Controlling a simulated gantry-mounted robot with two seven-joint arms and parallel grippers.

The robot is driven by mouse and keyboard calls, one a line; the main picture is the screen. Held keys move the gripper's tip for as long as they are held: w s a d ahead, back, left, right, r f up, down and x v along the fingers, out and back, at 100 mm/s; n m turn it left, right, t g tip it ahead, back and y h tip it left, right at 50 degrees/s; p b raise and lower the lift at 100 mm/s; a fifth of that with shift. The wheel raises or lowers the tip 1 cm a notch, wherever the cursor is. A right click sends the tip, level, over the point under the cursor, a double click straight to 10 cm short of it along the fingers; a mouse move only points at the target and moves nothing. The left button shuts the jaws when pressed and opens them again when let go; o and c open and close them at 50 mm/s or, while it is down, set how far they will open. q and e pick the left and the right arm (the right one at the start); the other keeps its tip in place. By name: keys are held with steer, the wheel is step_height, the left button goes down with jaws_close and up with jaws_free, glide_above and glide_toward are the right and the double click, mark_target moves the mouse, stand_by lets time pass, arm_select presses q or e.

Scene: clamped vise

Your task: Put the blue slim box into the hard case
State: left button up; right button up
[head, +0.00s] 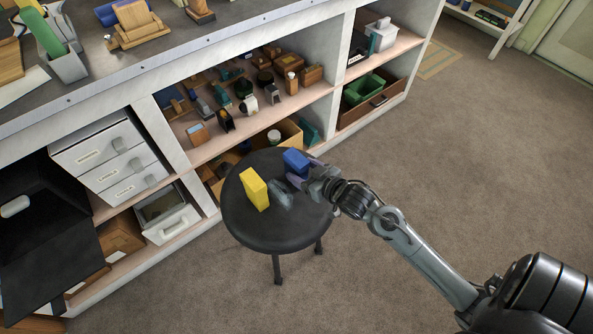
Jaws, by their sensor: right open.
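The blue slim box (295,160) stands on the round black stool (240,226), near its far right edge. My right gripper (298,178) reaches in from the right over the stool. Its jaws are open, close to the near side of the blue box. I cannot tell whether a finger touches the box. A large black open case (62,268) with a light handle shows at the left edge, by the lower shelf; it looks like the hard case. Its inside is dark and partly cut off by the frame. My left gripper is out of view.
A yellow box (254,188) stands on the stool, left of my right gripper. Behind is a workbench (235,48) with shelves full of small items. White drawers (110,155) stand between case and stool. The carpet (470,150) at right is clear.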

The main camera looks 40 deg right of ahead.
steer(key=b+x, duration=0.1)
steer(key=x, duration=0.2)
steer(key=shift+w, duration=0.25)
steer(key=shift+c, duration=0.3)
steer(key=shift+r, duration=0.1)
steer(key=c, duration=1.1)
steer(key=shift+o, duration=0.2)
